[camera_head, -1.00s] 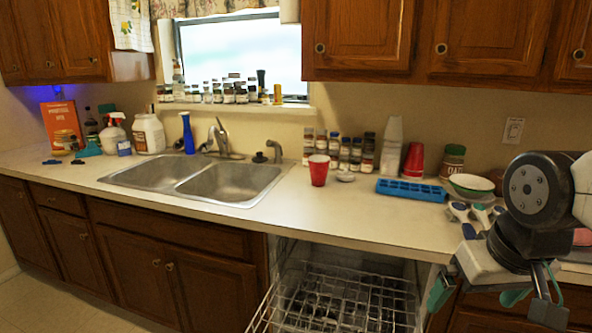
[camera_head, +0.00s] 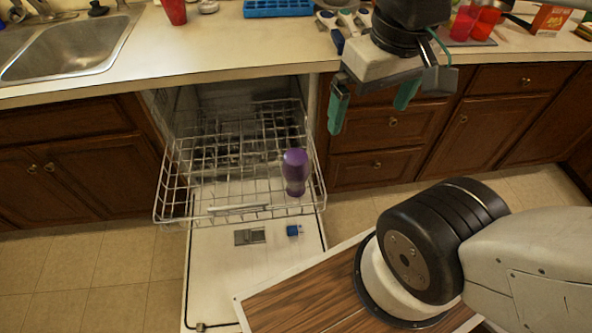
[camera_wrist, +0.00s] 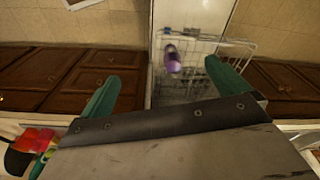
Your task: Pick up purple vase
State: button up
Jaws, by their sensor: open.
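The purple vase (camera_head: 295,171) stands in the front right part of the pulled-out dishwasher rack (camera_head: 170,190). In the wrist view the vase (camera_wrist: 172,58) shows small, beyond the fingertips and between them. My gripper (camera_head: 372,103) has green fingers set wide apart, with nothing between them. It is above and to the right of the vase, in front of the counter's drawers. In the wrist view my gripper (camera_wrist: 164,88) also shows open, with clear space between it and the vase.
The open dishwasher door (camera_head: 215,270) lies flat below the rack. The counter edge (camera_head: 200,75) runs above the dishwasher. A red cup (camera_head: 174,12), a blue tray (camera_head: 279,8) and other items stand on the counter. Wooden drawers (camera_head: 385,165) are right of the rack.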

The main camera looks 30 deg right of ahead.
aim_at(295, 169)
jog(key=z, duration=0.15)
jog(key=k, duration=1.05)
jog(key=z, duration=0.35)
jog(key=i, duration=0.5)
jog(key=z, duration=0.05)
